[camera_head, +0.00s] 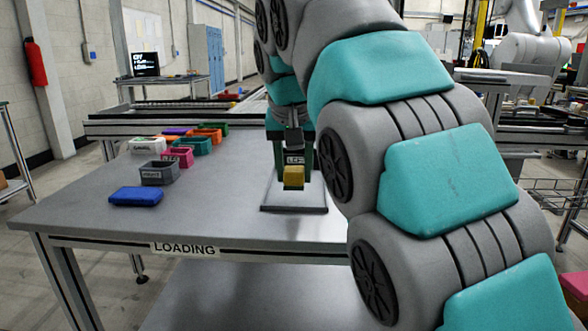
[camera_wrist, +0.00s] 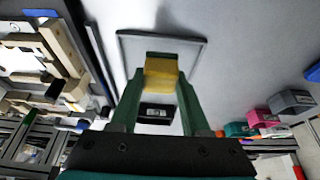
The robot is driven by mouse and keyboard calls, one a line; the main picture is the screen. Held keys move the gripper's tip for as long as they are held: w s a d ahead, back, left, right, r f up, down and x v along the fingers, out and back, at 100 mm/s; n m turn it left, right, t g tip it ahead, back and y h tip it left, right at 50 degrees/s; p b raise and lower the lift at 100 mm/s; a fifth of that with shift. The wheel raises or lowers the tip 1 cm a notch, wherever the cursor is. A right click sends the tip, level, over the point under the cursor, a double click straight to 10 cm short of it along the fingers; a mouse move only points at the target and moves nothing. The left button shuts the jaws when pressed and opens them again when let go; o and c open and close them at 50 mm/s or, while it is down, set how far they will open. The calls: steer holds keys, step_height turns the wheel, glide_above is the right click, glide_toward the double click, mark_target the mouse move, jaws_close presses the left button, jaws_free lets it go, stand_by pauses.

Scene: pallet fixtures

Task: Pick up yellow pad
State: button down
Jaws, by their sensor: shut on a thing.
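The yellow pad (camera_head: 294,174) is a small yellow block in my gripper (camera_head: 294,185). In the wrist view the yellow pad (camera_wrist: 161,74) sits between the tips of the two green fingers of my gripper (camera_wrist: 162,80), which are shut on it. Behind it is a grey framed plate (camera_head: 293,208) on the table, also in the wrist view (camera_wrist: 203,42). The pad appears to be over this plate; the height of any gap is hard to tell. My arm hides the right part of the table.
The grey loading table (camera_head: 200,218) holds a blue item (camera_head: 136,196) at front left. Behind it stand a grey bin (camera_head: 159,173), a pink bin (camera_head: 178,157), a teal bin (camera_head: 196,146) and several others. The table between the bins and the plate is clear.

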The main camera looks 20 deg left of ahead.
steer(key=s+d+r+b, duration=0.1)
steer(key=s+d, duration=0.2)
steer(key=s, duration=0.8)
steer(key=shift+s+d+b, duration=0.35)
steer(key=shift+s+d, duration=0.05)
steer(key=c, duration=1)
jaws_free()
steer(key=c, duration=2.2)
jaws_free()
